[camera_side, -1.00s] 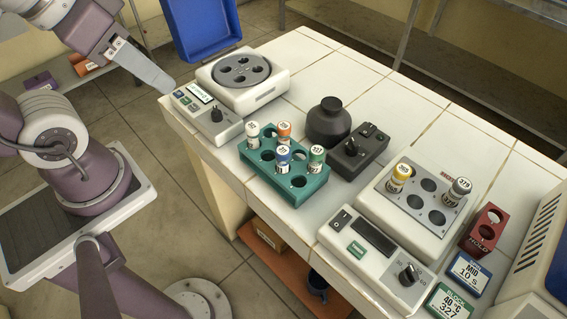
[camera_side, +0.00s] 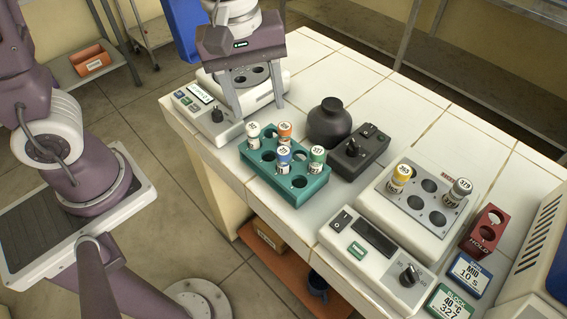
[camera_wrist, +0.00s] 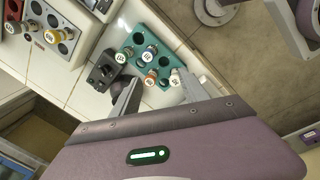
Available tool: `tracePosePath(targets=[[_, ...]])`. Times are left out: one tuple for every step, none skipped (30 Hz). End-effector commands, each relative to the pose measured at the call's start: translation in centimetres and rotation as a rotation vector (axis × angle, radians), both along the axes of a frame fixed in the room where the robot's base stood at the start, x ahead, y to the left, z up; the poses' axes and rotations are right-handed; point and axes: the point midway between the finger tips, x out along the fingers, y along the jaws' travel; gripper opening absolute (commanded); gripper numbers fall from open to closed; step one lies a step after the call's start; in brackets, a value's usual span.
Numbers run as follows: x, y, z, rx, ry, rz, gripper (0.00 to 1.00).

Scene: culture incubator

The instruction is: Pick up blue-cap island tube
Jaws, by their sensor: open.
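The blue-cap tube (camera_side: 284,155) stands upright in the teal rack (camera_side: 262,183) on the tiled bench, in the side view. The rack also holds a white-cap tube (camera_side: 254,134), an orange-cap tube (camera_side: 285,132) and a green-cap tube (camera_side: 317,158). In the wrist view the blue-cap tube (camera_wrist: 149,53) shows in the rack beyond the fingertips. My gripper (camera_side: 259,108) is open and empty, fingers pointing down. It is above and behind the rack, in front of the round-topped device, apart from every tube.
The round-topped device (camera_side: 205,83) stands behind my gripper. A dark bottle (camera_side: 329,122) and a black control box (camera_side: 358,148) stand right of the rack. A heater block (camera_side: 395,195) holds yellow- and grey-cap tubes. A red holder (camera_side: 484,229) stands at the far right.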

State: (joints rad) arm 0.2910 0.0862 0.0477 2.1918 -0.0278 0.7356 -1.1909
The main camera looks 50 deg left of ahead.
Motion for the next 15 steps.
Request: tracePosePath(targets=[[0.8, -1.1, -2.1, 0.005, 0.049, 0.089, 0.52], [1.2, -1.6, -3.2, 0.007, 0.071, 0.148, 0.52], [1.5, -2.3, -4.4, 0.013, 0.094, 0.213, 0.52], [1.8, -2.6, -5.2, 0.015, 0.105, 0.253, 0.52], [1.9, -2.9, -5.8, 0.019, 0.113, 0.285, 0.52], [2.0, -3.1, -6.4, 0.022, 0.122, 0.314, 0.52], [2.1, -3.2, -6.7, 0.025, 0.126, 0.330, 0.52], [2.1, -3.3, -7.1, 0.026, 0.130, 0.339, 0.52], [2.1, -3.3, -7.6, 0.026, 0.130, 0.346, 0.52], [2.1, -3.3, -8.0, 0.026, 0.130, 0.347, 0.52], [2.1, -3.3, -8.4, 0.025, 0.131, 0.347, 0.52], [2.2, -3.3, -8.9, 0.025, 0.131, 0.346, 0.52], [2.3, -3.3, -9.4, 0.025, 0.131, 0.346, 0.52], [2.3, -3.3, -10.0, 0.026, 0.132, 0.346, 0.52], [2.5, -3.4, -10.8, 0.027, 0.132, 0.346, 0.52]])
